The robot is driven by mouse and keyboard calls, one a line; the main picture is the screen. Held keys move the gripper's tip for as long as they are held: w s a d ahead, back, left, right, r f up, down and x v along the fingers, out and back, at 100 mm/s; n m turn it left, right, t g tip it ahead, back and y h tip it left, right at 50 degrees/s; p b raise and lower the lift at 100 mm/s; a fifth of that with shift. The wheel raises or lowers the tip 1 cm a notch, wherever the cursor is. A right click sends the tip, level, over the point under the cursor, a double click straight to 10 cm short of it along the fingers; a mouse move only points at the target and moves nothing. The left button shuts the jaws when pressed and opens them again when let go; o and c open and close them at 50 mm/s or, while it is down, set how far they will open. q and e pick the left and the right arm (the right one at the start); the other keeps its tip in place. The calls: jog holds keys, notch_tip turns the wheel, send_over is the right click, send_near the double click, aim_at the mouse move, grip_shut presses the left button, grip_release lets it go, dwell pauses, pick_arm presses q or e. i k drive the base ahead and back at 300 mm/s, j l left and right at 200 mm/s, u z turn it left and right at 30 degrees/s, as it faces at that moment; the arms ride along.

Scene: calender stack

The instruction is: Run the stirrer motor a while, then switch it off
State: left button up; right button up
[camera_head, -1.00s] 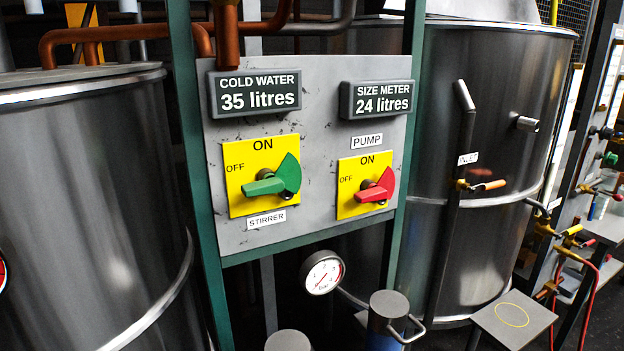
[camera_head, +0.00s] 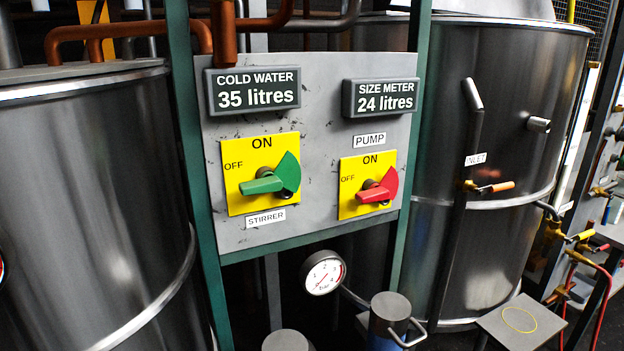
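The stirrer switch is a green rotary handle (camera_head: 270,181) on a yellow plate (camera_head: 236,201) marked ON at the top and OFF at the upper left. A label reading STIRRER (camera_head: 265,218) sits below it. The handle's narrow end points left and slightly down, and its broad fan-shaped part lies at the right. Neither of my grippers is in view, and nothing touches the switch. The stirrer motor itself cannot be made out.
A red pump switch (camera_head: 377,188) sits right of the stirrer switch on the same grey panel (camera_head: 325,150). Displays read COLD WATER 35 litres (camera_head: 254,92) and SIZE METER 24 litres (camera_head: 380,98). Steel tanks flank the panel, left (camera_head: 90,200) and right (camera_head: 510,120). A gauge (camera_head: 323,272) hangs below.

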aim_at(287, 174)
jog(key=l+u, duration=0.1)
jog(key=u, duration=0.2)
jog(key=l+u, duration=0.1)
jog(key=u, duration=0.25)
jog(key=l+u, duration=0.25)
jog(key=l, duration=0.25)
jog(key=k+l+u, duration=0.1)
jog(key=l+u, duration=0.2)
jog(key=l, duration=0.2)
jog(key=k+l, duration=0.1)
jog(key=l, duration=0.7)
jog(key=k+l+u, duration=0.1)
jog(key=l, duration=0.3)
jog(key=k+l, duration=0.15)
jog(key=l, duration=0.3)
